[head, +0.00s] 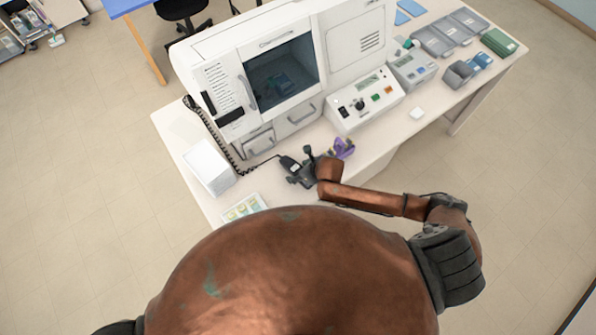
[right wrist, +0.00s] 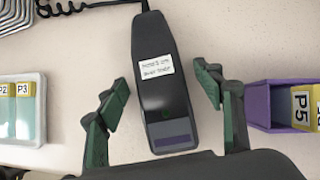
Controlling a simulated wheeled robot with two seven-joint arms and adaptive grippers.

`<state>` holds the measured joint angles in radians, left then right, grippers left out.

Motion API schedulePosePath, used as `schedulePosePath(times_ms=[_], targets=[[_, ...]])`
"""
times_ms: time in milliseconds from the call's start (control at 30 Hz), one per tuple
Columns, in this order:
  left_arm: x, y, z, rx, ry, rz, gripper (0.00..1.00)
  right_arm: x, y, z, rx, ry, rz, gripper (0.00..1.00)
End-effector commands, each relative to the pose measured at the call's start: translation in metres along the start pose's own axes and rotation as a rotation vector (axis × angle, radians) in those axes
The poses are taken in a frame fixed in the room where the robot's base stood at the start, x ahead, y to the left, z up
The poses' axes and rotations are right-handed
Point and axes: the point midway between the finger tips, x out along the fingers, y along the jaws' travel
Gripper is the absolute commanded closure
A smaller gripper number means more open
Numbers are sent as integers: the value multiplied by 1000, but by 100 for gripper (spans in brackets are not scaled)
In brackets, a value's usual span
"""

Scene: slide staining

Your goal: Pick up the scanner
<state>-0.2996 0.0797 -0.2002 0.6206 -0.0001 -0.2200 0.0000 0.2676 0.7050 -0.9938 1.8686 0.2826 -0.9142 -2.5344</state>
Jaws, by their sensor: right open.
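The scanner (right wrist: 158,88) is a dark handheld device with a white label and a coiled cord; it lies on the white table. In the head view the scanner (head: 289,163) shows in front of the large white machine, partly hidden by my right gripper. My right gripper (right wrist: 163,100) is open, with one green-tipped finger on each side of the scanner and visible gaps between. In the head view my right gripper (head: 304,171) is over the table's front part. My left gripper is not in view.
A purple holder (right wrist: 275,108) with a yellow P5 label stands just right of the right finger. A clear tray (right wrist: 22,110) with P2 and P3 slides is at the left. A white box (head: 208,167) and a control box (head: 364,100) stand on the table (head: 400,130).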

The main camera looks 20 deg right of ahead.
Motion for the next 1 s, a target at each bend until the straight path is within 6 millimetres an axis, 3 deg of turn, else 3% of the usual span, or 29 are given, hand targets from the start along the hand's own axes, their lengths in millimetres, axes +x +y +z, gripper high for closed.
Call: schedulePosePath(times_ms=[133,800,1000], targets=[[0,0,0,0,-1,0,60,0,0,0,0,0,0,42],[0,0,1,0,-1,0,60,0,0,0,1,0,0,88],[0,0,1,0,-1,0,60,-1,0,1,0,-2,0,89]])
